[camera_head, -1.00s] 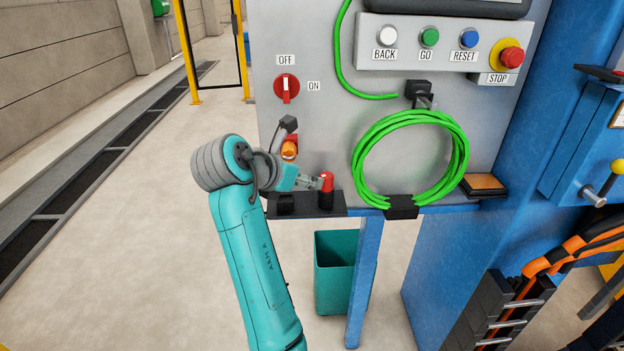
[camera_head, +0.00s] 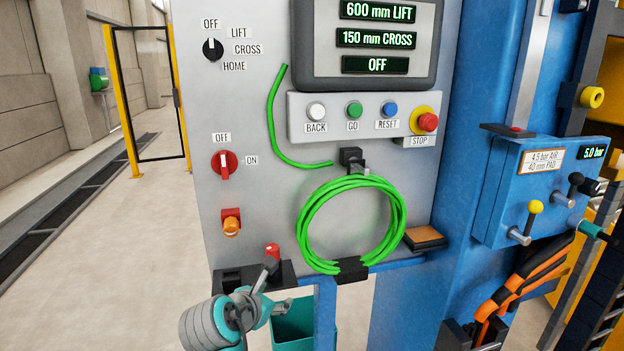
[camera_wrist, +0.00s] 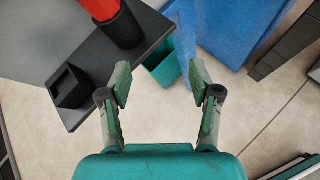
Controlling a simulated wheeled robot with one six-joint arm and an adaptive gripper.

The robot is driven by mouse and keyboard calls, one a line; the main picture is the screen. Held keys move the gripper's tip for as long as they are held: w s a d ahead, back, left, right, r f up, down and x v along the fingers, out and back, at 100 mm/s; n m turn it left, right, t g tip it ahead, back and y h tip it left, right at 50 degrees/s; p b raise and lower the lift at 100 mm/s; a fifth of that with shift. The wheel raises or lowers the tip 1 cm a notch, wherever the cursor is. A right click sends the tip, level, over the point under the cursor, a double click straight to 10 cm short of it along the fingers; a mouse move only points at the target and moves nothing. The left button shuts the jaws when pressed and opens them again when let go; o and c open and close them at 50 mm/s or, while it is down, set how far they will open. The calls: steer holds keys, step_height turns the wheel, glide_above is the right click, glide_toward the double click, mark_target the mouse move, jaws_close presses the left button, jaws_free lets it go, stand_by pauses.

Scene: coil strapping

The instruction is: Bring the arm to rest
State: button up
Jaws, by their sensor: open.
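My gripper (camera_head: 279,286) is at the bottom of the head view, in front of the small dark shelf (camera_head: 230,287) on the grey panel. In the wrist view my gripper (camera_wrist: 160,82) has its two fingers spread with nothing between them. A red-topped tool (camera_head: 272,249) stands in a black holder on the shelf. It also shows at the top left of the wrist view (camera_wrist: 123,28), apart from the fingers. My arm is mostly below the head view's lower edge.
A green coiled strap (camera_head: 305,225) hangs on the panel, above right of my gripper. A teal bin (camera_head: 290,338) stands below the shelf. A blue column (camera_head: 455,150) and a valve box (camera_head: 510,185) are at the right. Open floor (camera_head: 120,270) lies to the left.

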steer(key=s+d+f+m+y, duration=0.1)
steer(key=s+d+f+m, duration=0.1)
steer(key=s+d+f, duration=0.45)
steer(key=s+d+f+m+t+y, duration=0.1)
steer(key=s+d+f+m, duration=0.2)
steer(key=f, duration=0.6)
steer(key=s+d+f+m+y, duration=0.1)
steer(key=s+d+f+m, duration=0.1)
steer(key=s+d+f, duration=0.35)
steer(key=s+d+f+m+y, duration=0.1)
steer(key=s+d+f+m, duration=0.25)
steer(key=s, duration=0.35)
steer(key=s+d+f+m, duration=0.3)
steer(key=s+d+m, duration=0.15)
steer(key=s, duration=0.25)
steer(key=s+d+r+m+t, duration=0.1)
steer(key=s+r+m, duration=0.3)
steer(key=s, duration=0.4)
steer(key=s+d+r+m+t, duration=0.1)
steer(key=s+d+r+m, duration=0.2)
steer(key=s+r+m, duration=0.2)
steer(key=s+d+r+m, duration=0.2)
steer(key=s+r+m, duration=0.2)
steer(key=s, duration=0.7)
steer(key=shift+r+m+t+h, duration=0.3)
steer(key=shift+m+t, duration=0.1)
steer(key=shift+m, duration=0.4)
